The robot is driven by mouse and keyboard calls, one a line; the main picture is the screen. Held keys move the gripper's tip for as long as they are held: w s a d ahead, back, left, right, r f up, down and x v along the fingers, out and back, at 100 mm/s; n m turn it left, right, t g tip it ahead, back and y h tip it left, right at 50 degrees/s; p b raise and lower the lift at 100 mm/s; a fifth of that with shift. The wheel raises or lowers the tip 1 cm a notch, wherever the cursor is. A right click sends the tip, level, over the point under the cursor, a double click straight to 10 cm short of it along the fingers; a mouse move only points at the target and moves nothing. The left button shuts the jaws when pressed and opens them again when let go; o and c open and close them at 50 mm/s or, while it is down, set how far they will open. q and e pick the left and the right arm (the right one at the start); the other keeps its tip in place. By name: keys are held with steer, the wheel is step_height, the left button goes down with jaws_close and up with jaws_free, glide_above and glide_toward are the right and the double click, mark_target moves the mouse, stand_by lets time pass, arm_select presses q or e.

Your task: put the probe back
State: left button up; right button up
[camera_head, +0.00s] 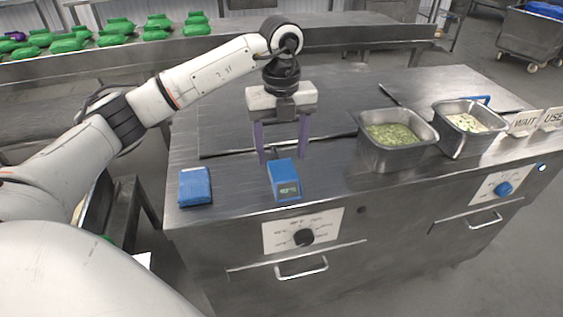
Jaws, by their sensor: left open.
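A blue box with a small display (284,182), which looks like the probe's unit, lies near the front edge of the steel counter. No separate probe tip or cable can be made out clearly. My left gripper (283,158) points down just behind the blue box. Its two purple fingers are spread apart, one towards each side of the box's rear end, and nothing shows held between them. From this angle I cannot tell whether the fingers touch the box or the counter. My right gripper is not in view.
A blue pad (195,187) lies to the left on the counter (235,205). Two steel pans of food, a nearer one (396,158) and a farther one (455,143), stand to the right. WAIT (524,122) and USE (552,118) signs stand beyond them. Green packs (70,42) lie at the back left.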

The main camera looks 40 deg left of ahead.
mark_target(282, 165)
arm_select(q)
step_height(282, 165, up, 7)
steer(key=s+d+f+m+g+h, duration=0.1)
steer(key=s+d+f+m+h, duration=0.15)
steer(key=d, duration=0.55)
steer(key=s+d+f+m+h, duration=0.1)
steer(key=d+f+h, duration=0.25)
steer(key=d, duration=0.45)
steer(key=s+d+f+m+g+h, duration=0.15)
steer(key=d+h, duration=0.25)
steer(key=d, duration=0.4)
steer(key=s+d+r+n+t+h, duration=0.1)
steer(key=d+r+n+t+h, duration=0.3)
steer(key=d+h, duration=0.5)
steer(key=w+a+f+n+t+y, duration=0.3)
steer(key=a+f+n+t+y, duration=0.7)
steer(key=f+n+t, duration=0.65)
steer(key=s+a+f+n+g+y, duration=0.3)
steer(key=s+f+n+g, duration=0.1)
steer(key=s+f, duration=0.5)
steer(key=s+a+f+n+g+y, duration=0.3)
steer(key=s+a+f+n+g, duration=0.1)
steer(key=s+f, duration=0.5)
steer(key=shift+s+a+f+g+y, duration=0.2)
steer(key=shift+s+a+g+y, duration=0.15)
steer(key=shift+g, duration=0.45)
